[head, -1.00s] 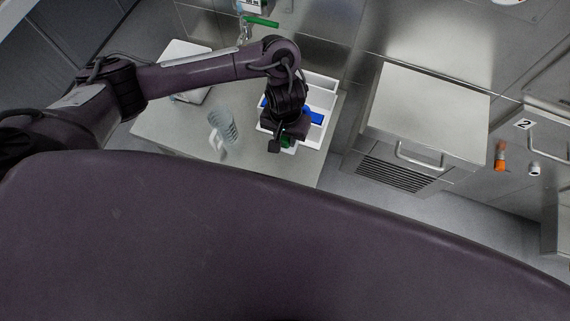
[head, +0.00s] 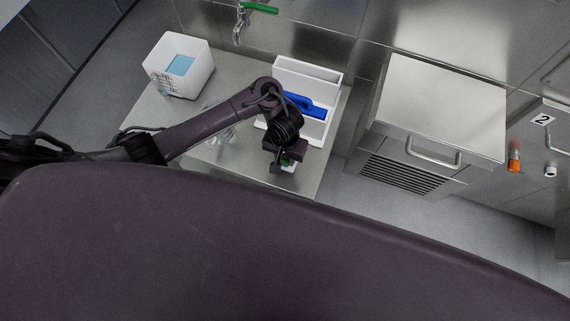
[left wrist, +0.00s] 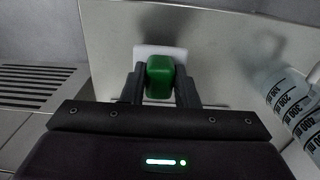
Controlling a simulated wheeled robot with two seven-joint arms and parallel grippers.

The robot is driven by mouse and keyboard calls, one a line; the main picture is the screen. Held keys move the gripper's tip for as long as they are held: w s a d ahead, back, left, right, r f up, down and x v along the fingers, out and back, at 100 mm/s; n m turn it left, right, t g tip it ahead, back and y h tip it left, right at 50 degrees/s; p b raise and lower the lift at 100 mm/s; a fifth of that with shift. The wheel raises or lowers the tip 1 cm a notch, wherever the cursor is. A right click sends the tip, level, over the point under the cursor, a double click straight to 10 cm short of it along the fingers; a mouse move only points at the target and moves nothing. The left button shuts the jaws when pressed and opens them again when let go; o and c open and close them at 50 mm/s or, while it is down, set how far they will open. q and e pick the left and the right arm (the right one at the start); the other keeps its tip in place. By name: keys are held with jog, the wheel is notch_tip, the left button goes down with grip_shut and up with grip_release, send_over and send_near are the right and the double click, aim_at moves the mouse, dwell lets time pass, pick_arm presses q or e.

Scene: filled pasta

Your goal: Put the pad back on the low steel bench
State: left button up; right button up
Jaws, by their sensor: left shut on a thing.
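My left gripper (head: 285,157) is shut on the pad, which has a green grip (head: 288,161) and a white base (head: 289,168). In the left wrist view the green grip (left wrist: 160,77) sits between the two fingers, with the white base (left wrist: 149,52) showing behind it. The low steel bench (head: 232,160) lies under and around the gripper, which is near its front right part. I cannot tell whether the pad touches the bench top. My right gripper is not in view.
A white caddy (head: 308,72) holding a blue-handled item (head: 305,105) stands just behind the gripper. A clear graduated jug (head: 215,127) is partly hidden by my arm; it also shows in the left wrist view (left wrist: 293,105). A white box (head: 207,68) stands back left. A steel cabinet (head: 440,105) is at right.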

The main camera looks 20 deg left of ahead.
aim_at(285, 163)
pick_arm(q)
notch_tip(285, 163, down, 4)
jog(key=shift+f+b, duration=0.2)
jog(key=shift+b, duration=0.5)
jog(key=o, duration=0.9)
notch_tip(285, 163, up, 10)
jog(key=p, duration=0.5)
jog(key=shift+r, duration=0.25)
jog(key=shift+r+p, duration=0.85)
jog(key=shift+f, duration=0.1)
